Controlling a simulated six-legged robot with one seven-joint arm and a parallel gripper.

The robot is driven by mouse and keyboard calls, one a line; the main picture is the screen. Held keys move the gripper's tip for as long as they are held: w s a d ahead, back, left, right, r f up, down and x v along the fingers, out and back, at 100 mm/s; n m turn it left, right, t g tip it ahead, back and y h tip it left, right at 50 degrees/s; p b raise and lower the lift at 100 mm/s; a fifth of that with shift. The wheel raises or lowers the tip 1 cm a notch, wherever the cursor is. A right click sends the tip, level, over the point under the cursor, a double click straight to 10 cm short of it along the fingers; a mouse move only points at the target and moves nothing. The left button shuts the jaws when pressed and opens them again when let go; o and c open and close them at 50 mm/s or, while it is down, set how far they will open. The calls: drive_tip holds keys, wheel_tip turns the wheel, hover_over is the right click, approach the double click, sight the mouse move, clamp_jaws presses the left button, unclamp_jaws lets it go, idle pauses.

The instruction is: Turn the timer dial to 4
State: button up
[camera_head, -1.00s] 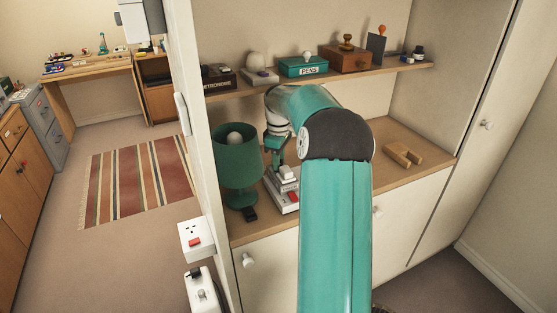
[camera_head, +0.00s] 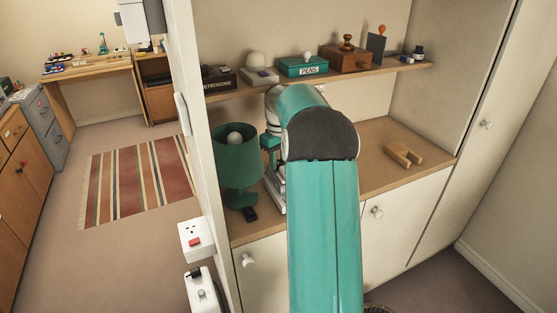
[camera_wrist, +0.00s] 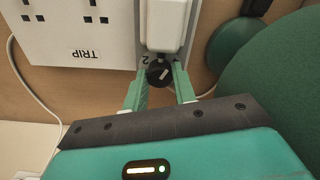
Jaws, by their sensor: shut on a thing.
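In the wrist view the timer dial (camera_wrist: 157,73) is a small round black knob with a pale bar mark, set on a light grey plate. A "2" is printed at its upper left; a mark at its upper right is too small to read. My gripper (camera_wrist: 163,77) has its two green fingers on either side of the dial and is shut on it. A white block (camera_wrist: 166,22) sits just above the dial on the same unit. In the head view my arm hides the dial and most of the gripper.
A white socket plate marked TRIP (camera_wrist: 82,30) lies left of the dial. The green lamp (camera_head: 238,160) stands close beside my wrist. A shelf with a PENS box (camera_head: 303,66) hangs above.

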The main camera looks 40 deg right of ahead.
drive_tip(key=m, duration=0.5)
drive_tip(key=shift+m, duration=0.3)
drive_tip(key=m, duration=0.4)
drive_tip(key=shift+m, duration=0.3)
drive_tip(key=o, duration=0.7)
drive_tip(key=shift+o, duration=0.2)
drive_tip(key=shift+r, duration=0.1)
wheel_tip(320, 180, up, 14)
drive_tip(key=shift+f, duration=0.2)
